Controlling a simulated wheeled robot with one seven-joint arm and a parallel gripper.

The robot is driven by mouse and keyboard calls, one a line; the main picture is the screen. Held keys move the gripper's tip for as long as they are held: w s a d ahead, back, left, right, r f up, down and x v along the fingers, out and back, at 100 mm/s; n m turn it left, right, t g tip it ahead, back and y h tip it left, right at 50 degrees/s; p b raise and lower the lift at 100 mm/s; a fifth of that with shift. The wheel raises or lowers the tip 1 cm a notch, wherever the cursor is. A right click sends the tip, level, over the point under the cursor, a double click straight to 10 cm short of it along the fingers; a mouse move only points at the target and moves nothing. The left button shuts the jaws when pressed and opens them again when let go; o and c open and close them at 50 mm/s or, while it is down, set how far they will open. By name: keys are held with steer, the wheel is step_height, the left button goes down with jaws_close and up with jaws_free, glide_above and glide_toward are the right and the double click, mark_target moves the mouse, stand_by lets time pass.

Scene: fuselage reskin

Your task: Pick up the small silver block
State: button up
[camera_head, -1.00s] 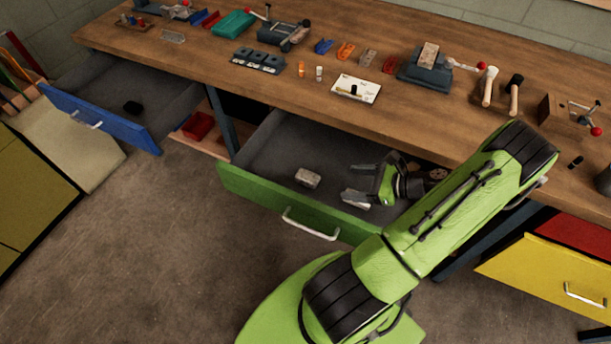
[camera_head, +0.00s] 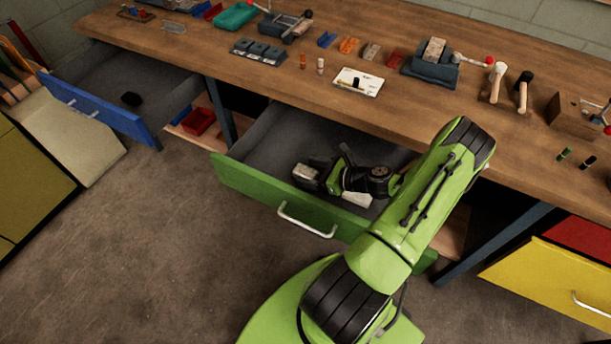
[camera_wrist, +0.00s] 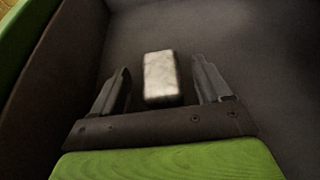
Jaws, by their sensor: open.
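The small silver block (camera_wrist: 161,77) lies on the floor of the open green drawer. My gripper is open and not touching the block in that view. In the head view the block (camera_head: 306,172) shows at the left end of my gripper (camera_head: 318,176), inside the drawer; the gripper partly covers it. The green drawer's front (camera_head: 262,196) faces the floor side.
Another pale piece (camera_head: 357,199) lies in the drawer beneath my wrist. The drawer wall (camera_wrist: 68,60) stands close on the left in the wrist view. An open blue drawer (camera_head: 100,112) holds a dark object (camera_head: 131,99). The workbench (camera_head: 300,90) above carries several tools.

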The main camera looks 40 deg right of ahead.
steer(key=shift+w+a+f, duration=0.1)
steer(key=shift+w, duration=0.15)
jaws_close()
